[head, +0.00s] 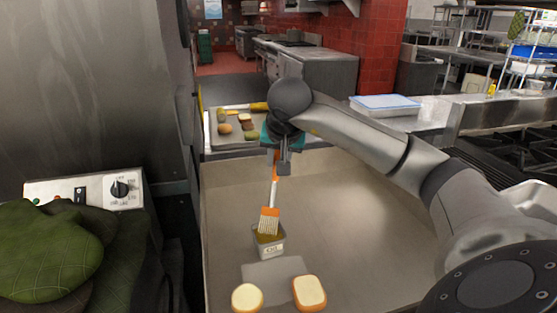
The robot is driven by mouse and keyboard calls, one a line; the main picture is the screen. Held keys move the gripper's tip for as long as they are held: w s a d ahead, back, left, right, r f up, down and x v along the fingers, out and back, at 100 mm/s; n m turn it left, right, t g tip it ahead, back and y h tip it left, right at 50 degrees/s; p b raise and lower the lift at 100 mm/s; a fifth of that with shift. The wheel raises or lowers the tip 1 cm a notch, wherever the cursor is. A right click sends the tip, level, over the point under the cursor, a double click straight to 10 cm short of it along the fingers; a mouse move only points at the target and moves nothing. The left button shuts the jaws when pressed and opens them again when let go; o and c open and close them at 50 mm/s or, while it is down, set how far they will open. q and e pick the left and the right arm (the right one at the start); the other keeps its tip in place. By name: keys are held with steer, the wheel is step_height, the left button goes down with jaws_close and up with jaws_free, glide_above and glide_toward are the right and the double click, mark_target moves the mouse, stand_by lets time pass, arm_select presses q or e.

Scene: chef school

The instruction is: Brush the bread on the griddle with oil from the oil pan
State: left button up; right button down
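My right gripper (283,166) comes in from the right and is shut on the orange handle of a brush (273,193). The brush hangs bristles down, and its bristles (269,222) are at the mouth of the small oil pan (268,248); I cannot tell whether they touch the oil. Two pieces of bread, a left one (247,297) and a right one (309,292), lie on the griddle at the near edge of the view. My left gripper is out of view.
A tray (225,140) with several food pieces and a yellow-handled tool lies beyond the griddle. Green cloth (45,250) and a knob panel (115,189) are at the left. A blue-lidded container (386,104) stands at the back right. The griddle's right side is bare.

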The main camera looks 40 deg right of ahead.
steer(key=shift+f+b, duration=0.3)
steer(key=shift+f, duration=0.15)
stand_by(0.5)
steer(key=shift+f, duration=0.15)
stand_by(1.1)
step_height(320, 180, up, 7)
steer(key=p, duration=0.7)
steer(key=shift+a, duration=0.1)
stand_by(0.7)
